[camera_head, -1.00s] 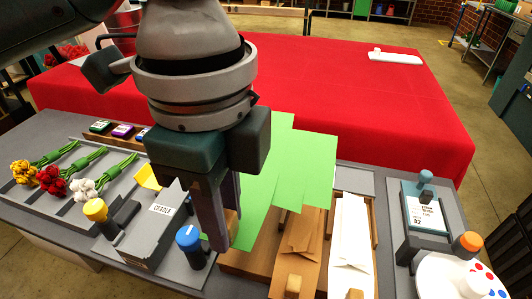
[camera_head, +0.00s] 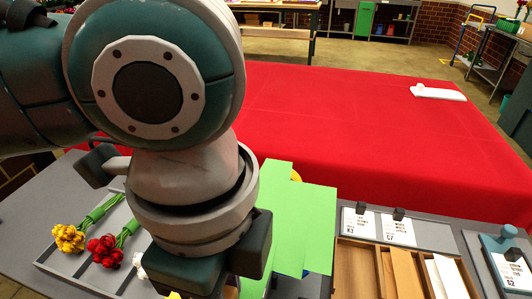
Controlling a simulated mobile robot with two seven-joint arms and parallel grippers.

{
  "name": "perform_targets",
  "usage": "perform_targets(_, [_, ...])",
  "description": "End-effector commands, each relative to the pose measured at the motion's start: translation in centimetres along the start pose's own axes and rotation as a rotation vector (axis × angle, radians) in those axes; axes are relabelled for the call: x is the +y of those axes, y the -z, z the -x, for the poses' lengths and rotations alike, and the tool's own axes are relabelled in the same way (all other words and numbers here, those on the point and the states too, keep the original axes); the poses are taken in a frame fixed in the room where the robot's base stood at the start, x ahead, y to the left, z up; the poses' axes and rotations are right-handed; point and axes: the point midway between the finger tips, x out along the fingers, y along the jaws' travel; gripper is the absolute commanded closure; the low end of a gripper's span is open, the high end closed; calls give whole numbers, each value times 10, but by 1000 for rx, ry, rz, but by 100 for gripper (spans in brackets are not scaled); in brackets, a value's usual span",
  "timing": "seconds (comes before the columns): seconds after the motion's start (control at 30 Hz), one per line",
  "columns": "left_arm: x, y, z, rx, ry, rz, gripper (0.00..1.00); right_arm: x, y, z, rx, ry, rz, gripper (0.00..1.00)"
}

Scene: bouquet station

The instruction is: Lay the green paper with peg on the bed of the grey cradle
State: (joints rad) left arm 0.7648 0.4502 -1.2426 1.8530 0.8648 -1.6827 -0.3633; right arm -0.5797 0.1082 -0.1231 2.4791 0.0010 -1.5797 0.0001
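The green paper (camera_head: 303,222), in several overlapping panels, shows just right of my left gripper (camera_head: 222,278) in the head view. It hangs beside the gripper over the left part of the counter. The fingertips lie below the picture's edge, and the peg is hidden. The paper keeps its place beside the gripper while the wooden tray has shifted away, so the gripper appears shut on it. The grey cradle is not visible now; my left arm and the lower picture edge cover its area. My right gripper is out of view.
A wooden tray (camera_head: 346,270) with brown paper (camera_head: 404,272) and white paper (camera_head: 447,276) stands at right. Labelled cards (camera_head: 397,229) stand behind it. Yellow flowers (camera_head: 68,238) and red flowers (camera_head: 105,251) lie in a grey tray at left. The red table (camera_head: 350,120) is mostly clear.

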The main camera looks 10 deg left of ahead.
Motion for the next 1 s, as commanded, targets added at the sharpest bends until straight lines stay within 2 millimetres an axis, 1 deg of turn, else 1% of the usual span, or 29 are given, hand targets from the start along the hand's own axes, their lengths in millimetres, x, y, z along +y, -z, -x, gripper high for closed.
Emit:
perform_targets(0.13, [3, 1, -8, 1, 1, -3, 100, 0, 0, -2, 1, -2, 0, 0])
perform_targets(0.27, [3, 0, -14, 1, 2, -3, 100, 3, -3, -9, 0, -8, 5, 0])
perform_targets(0.47, [3, 0, -29, 1, 2, -3, 100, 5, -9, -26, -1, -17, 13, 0])
perform_targets(0.83, [3, 0, -62, 0, 2, -3, 100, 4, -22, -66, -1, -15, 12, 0])
perform_targets(0.9, [3, 0, -65, 0, -1, -2, 100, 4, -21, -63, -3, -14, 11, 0])
perform_targets(1.0, [3, 0, -75, -1, 0, -2, 100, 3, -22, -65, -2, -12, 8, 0])
